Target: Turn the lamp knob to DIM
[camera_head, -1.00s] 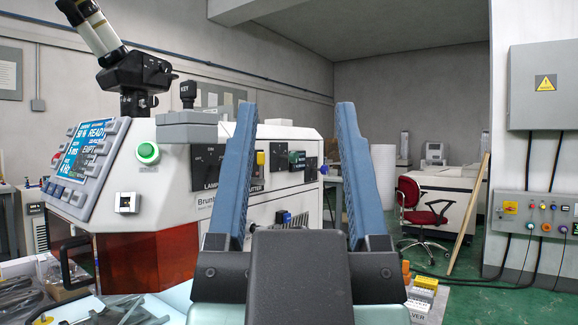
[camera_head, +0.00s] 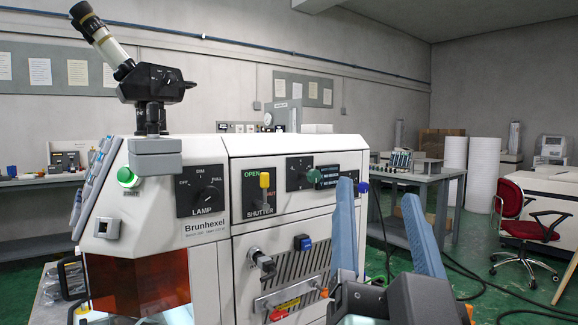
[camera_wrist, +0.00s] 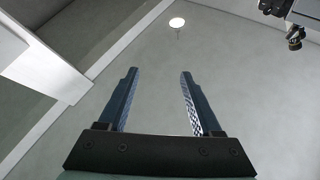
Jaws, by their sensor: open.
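The lamp knob (camera_head: 198,190) is a dark dial on a black square plate on the front of the white Brunhexel machine (camera_head: 206,255). The plate reads OFF at left, DIM at top and FULL at right, with LAMP below. The knob is small, and I cannot tell clearly which mark it points to. My gripper (camera_head: 374,200) is open and empty, its blue fingers pointing up, to the right of the lamp knob and apart from it. In the wrist view my gripper (camera_wrist: 158,75) shows its two fingers spread against the ceiling, with nothing between them.
A green button (camera_head: 127,176) is at left. A microscope (camera_head: 150,85) rises above the machine. A red chair (camera_head: 525,225) and grey table (camera_head: 425,180) stand at right.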

